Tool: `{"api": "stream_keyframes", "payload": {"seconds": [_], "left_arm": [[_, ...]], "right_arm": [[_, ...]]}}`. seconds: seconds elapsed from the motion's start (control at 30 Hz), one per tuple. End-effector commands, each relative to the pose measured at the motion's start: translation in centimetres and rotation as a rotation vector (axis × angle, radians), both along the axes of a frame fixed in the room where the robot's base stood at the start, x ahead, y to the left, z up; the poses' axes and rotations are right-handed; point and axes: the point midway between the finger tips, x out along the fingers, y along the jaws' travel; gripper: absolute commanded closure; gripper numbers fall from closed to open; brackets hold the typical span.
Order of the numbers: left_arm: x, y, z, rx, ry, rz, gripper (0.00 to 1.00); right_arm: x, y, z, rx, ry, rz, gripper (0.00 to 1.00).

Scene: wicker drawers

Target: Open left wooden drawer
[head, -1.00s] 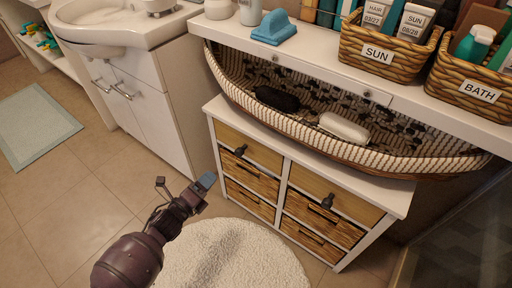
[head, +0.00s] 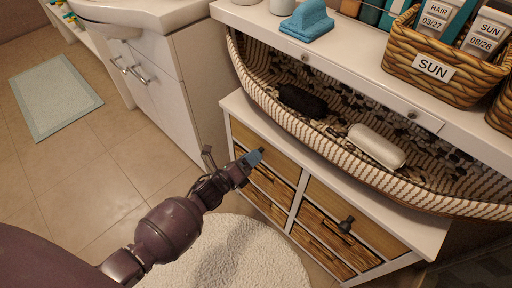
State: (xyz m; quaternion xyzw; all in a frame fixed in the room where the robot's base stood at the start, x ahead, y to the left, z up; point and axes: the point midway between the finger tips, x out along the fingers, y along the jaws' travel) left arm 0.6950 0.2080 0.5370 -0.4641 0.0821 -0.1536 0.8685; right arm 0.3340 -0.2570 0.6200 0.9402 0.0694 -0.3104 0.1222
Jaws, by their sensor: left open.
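The small white cabinet (head: 432,236) has two plain wooden drawers on top and woven drawers below. My right gripper is not in view.
A striped boat-shaped basket (head: 262,98) with a black roll (head: 302,100) and a white roll (head: 376,146) sits on the cabinet top. A white shelf (head: 350,82) is above. The white sink cabinet (head: 160,105) stands left. A round rug (head: 240,255) lies in front.

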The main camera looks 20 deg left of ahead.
Motion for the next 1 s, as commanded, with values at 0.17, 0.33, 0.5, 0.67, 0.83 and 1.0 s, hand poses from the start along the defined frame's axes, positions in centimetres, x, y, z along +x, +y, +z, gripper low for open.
{"api": "stream_keyframes", "payload": {"seconds": [0.17,0.33,0.5,0.67,0.83,1.0], "left_arm": [[0.09,-0.54,-0.02,-0.001,0.001,0.001,0.44],[0.11,-0.63,-0.01,0.0,0.001,0.002,0.44],[0.11,-0.63,-0.01,-0.001,0.001,0.001,0.47],[0.11,-0.61,-0.01,-0.001,0.001,0.002,0.72],[0.1,-0.61,-0.01,-0.001,0.001,0.001,0.98],[0.08,-0.59,0.0,0.0,0.0,0.001,1.0]], "right_arm": [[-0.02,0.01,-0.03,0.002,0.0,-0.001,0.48],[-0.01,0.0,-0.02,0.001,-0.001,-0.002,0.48],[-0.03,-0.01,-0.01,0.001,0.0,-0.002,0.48],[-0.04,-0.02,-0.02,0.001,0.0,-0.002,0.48],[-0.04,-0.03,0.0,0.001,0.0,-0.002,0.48],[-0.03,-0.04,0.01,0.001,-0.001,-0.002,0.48]]}}
